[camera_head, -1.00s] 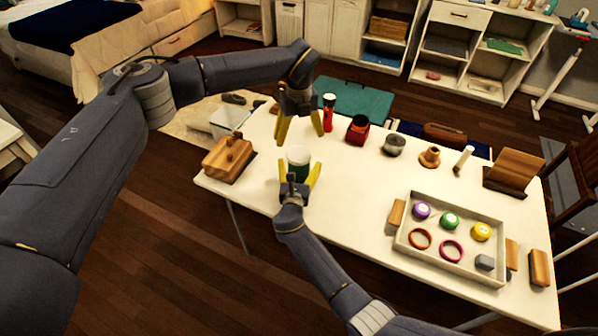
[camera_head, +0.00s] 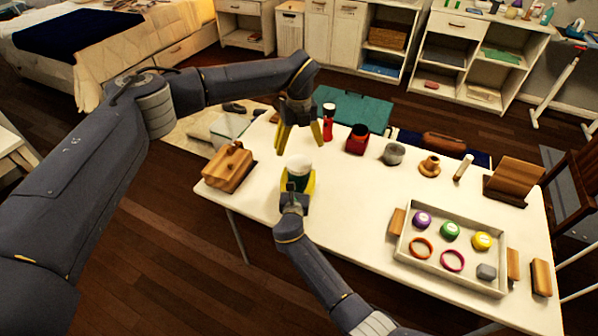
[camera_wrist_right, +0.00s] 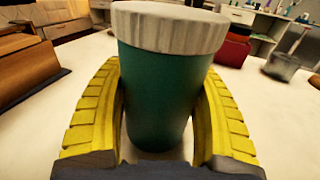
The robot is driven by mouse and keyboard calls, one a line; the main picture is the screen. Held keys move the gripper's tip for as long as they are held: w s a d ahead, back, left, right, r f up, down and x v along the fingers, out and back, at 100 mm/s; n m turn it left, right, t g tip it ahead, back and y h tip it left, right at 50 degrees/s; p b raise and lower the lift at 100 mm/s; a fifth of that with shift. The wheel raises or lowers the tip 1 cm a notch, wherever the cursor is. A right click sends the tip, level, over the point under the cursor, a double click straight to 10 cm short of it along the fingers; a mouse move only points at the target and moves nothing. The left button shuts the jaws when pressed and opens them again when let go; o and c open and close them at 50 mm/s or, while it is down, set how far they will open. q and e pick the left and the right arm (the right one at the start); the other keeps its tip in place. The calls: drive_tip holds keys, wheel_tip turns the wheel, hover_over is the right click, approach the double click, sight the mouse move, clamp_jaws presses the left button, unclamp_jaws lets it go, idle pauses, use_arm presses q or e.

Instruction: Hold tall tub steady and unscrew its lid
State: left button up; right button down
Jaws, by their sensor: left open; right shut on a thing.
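The tall tub is dark green with a ribbed off-white lid (camera_wrist_right: 168,27). It stands upright on the white table, and its green body (camera_wrist_right: 160,90) fills the middle of the right wrist view. In the head view the tub's lid (camera_head: 298,167) shows just above my right gripper (camera_head: 298,186). My right gripper is shut on the tub's body, with a yellow finger on each side, below the lid. My left gripper (camera_head: 300,146) is open and empty, pointing down above and just behind the tub, apart from the lid.
A wooden block (camera_head: 229,168) stands left of the tub. A red flashlight-like object (camera_head: 328,122), a red container (camera_head: 357,139) and a grey pot (camera_head: 393,153) stand behind to the right. The table centre is clear.

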sight(299, 163)
use_arm(q)
drive_tip(key=m, duration=1.2)
drive_tip(key=shift+m, duration=0.4)
drive_tip(key=m, duration=1.8)
drive_tip(key=shift+f, duration=4)
